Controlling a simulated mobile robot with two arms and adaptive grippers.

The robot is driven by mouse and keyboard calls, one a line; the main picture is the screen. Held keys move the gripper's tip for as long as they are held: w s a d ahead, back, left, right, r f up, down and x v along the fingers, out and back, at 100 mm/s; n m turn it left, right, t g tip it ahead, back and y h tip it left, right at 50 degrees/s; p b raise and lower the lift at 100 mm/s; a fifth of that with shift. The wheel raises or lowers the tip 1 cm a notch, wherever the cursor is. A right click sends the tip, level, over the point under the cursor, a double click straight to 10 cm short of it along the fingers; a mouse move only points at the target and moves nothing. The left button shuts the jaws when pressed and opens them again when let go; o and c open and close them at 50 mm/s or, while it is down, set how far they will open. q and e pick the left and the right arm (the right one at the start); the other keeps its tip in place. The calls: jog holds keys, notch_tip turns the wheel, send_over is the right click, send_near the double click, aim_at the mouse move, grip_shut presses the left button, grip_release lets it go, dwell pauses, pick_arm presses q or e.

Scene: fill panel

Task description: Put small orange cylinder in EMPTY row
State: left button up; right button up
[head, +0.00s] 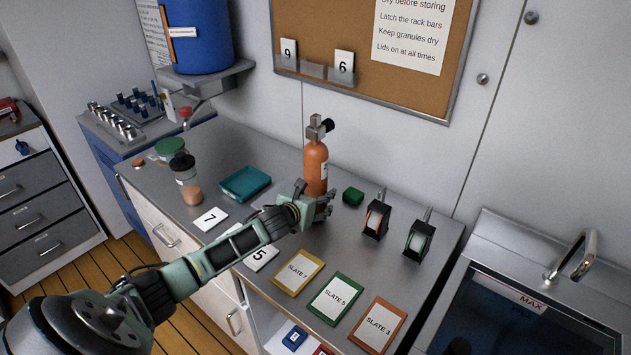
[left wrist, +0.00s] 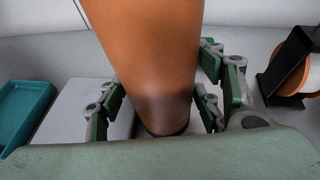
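The small orange cylinder (head: 316,165), with a grey valve and black knob on top, stands upright on the grey counter. In the left wrist view the orange cylinder (left wrist: 150,50) fills the middle, its dark lower end near the counter. My left gripper (head: 318,208) is low at the cylinder's near side. In the left wrist view my left gripper's fingers (left wrist: 158,108) lie on both sides of the cylinder, very close to it. I cannot tell whether they press on it. My right gripper is not in view. No row labelled EMPTY is readable.
A teal tray (head: 245,184), a jar (head: 186,180) and a green block (head: 353,196) are on the counter (head: 236,155). Two black holders (head: 376,218) (head: 418,240) stand right of the cylinder. Slates (head: 335,299) line the front edge. A sink (head: 535,310) is at right.

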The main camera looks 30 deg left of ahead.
pick_arm(q)
grip_shut()
dwell(0.3)
jog(key=shift+w+r, duration=0.25)
jog(key=shift+r, duration=0.1)
